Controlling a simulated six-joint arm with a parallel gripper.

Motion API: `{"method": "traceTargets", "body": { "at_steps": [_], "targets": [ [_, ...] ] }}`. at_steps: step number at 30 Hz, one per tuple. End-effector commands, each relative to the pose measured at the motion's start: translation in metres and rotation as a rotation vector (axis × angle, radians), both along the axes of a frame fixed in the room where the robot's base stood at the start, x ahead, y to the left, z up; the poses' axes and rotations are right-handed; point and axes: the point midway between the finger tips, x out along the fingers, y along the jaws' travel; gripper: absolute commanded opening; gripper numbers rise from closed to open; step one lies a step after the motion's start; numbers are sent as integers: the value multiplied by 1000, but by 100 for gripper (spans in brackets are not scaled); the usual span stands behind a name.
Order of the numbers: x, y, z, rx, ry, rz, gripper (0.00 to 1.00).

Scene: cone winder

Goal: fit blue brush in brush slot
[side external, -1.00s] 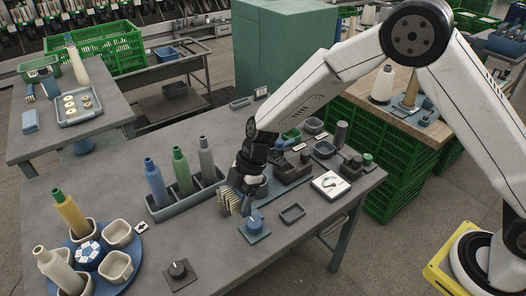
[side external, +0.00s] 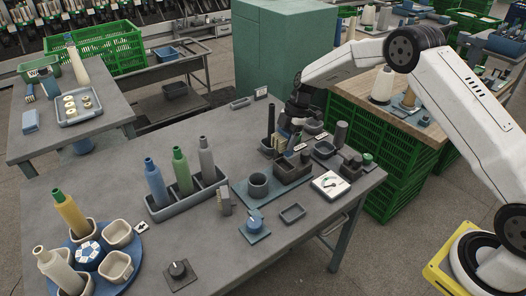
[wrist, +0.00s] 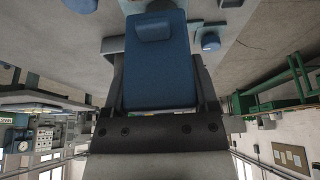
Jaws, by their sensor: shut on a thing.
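The blue brush (wrist: 155,65) fills the middle of the wrist view, between the two fingers of my gripper (wrist: 160,90). In the side view my gripper (side external: 293,134) is shut on the brush, whose tan bristles (side external: 281,143) show small below it. The brush is over or at the dark holder block (side external: 291,168) on the blue-grey base plate (side external: 262,199). I take this block as the place of the brush slot; the opening is too small and covered to make out. I cannot tell whether the brush touches the block.
A tall dark cylinder (side external: 271,119) stands close left of my gripper. A grey cup (side external: 258,185) stands on the plate. The table's middle front is clear.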

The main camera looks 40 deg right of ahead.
Motion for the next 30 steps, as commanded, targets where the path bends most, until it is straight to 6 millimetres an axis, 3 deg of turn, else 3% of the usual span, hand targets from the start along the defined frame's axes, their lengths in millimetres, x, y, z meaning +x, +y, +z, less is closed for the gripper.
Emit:
{"method": "traceTargets", "body": {
  "at_steps": [8, 30],
  "targets": [
    [0, -1, -2, 0, 1, 0, 8],
    [0, 0, -37, 1, 0, 0, 8]
  ]
}}
